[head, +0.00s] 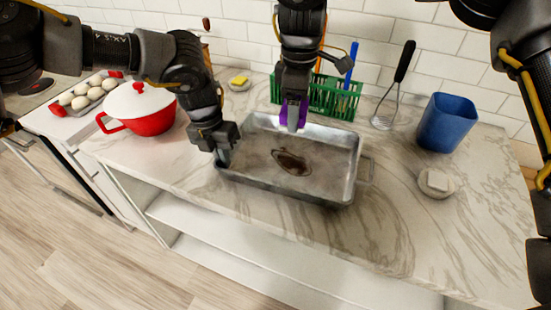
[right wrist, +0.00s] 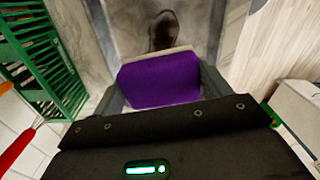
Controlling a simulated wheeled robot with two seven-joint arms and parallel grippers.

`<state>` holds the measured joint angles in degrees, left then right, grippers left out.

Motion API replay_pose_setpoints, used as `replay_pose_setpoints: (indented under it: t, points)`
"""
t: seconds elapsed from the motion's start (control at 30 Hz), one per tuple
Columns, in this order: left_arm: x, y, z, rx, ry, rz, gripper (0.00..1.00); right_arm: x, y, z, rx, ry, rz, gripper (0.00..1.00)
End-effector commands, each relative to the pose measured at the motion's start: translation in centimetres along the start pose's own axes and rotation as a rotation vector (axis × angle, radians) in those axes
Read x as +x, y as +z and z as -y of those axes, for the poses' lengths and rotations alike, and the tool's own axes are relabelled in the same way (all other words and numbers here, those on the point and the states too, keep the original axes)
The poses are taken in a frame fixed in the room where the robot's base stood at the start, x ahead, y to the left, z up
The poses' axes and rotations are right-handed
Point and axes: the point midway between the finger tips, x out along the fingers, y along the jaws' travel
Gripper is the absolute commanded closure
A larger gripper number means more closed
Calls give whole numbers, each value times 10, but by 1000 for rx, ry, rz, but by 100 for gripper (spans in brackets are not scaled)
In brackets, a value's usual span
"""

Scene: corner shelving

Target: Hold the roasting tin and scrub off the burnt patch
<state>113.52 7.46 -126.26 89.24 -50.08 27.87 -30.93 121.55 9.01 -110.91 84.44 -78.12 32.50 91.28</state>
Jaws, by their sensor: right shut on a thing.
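The grey metal roasting tin (head: 335,160) sits on the marble counter, with a dark brown burnt patch (head: 291,163) on its floor. My left gripper (head: 226,157) is at the tin's left wall, its fingers closed on the rim. My right gripper (head: 293,125) is over the back part of the tin, shut on a purple sponge (right wrist: 160,85) with a pale edge. In the right wrist view the burnt patch (right wrist: 163,30) lies just beyond the sponge. Whether the sponge touches the tin floor is hard to tell.
A small dish (head: 437,184) holds a pale block.

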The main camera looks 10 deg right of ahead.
Motion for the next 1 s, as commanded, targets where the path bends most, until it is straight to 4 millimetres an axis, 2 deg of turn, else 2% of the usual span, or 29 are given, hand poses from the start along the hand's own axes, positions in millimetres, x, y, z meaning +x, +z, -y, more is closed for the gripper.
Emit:
replay_pose_setpoints:
  t: [0.37, 0.47, 0.57, 0.6, 0.73, 0.87, 1.0]
  points:
    - [0, 0, 0, 0, 0, -1, 100, 3, 0, 1, -1, -1, 0, 42]
    - [0, 0, 0, 0, 0, -1, 100, 15, -5, 7, -15, -4, 2, 42]
    - [0, 0, 0, 0, 0, -1, 100, 35, -24, 16, -33, -6, 2, 42]
    - [0, 0, 0, 0, 0, -1, 100, 45, -36, 18, -83, -7, 1, 42]
    - [0, 0, 0, 0, 0, -1, 100, 59, -60, 15, -306, -1, -1, 42]
    - [0, 0, 0, 0, 0, -1, 100, 62, -71, 9, -504, 0, -1, 42]
    - [0, 0, 0, 0, 0, -1, 100, 58, -71, -1, -657, 2, 0, 42]
